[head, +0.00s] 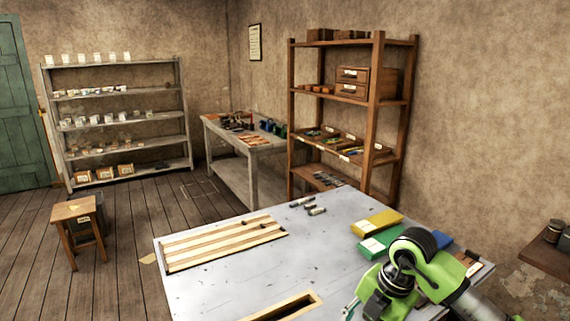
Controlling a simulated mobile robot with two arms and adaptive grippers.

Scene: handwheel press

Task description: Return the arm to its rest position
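My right arm comes in from the lower right in the head view, its green and black links above the near right part of the grey table (220,287). Its lower end, around my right gripper (352,308), is small and partly cut off by the bottom edge. I cannot tell whether the fingers are open or shut, or whether they hold anything. My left arm and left gripper are not in view. No handwheel press shows in this view.
On the table lie a slatted wooden rack (225,242), small dark cylinders (315,210), a yellow box (378,222), a green box (381,243) and a wooden-edged opening (290,305). A wooden shelf (378,120) stands behind, a stool (75,212) at left. The table's middle is clear.

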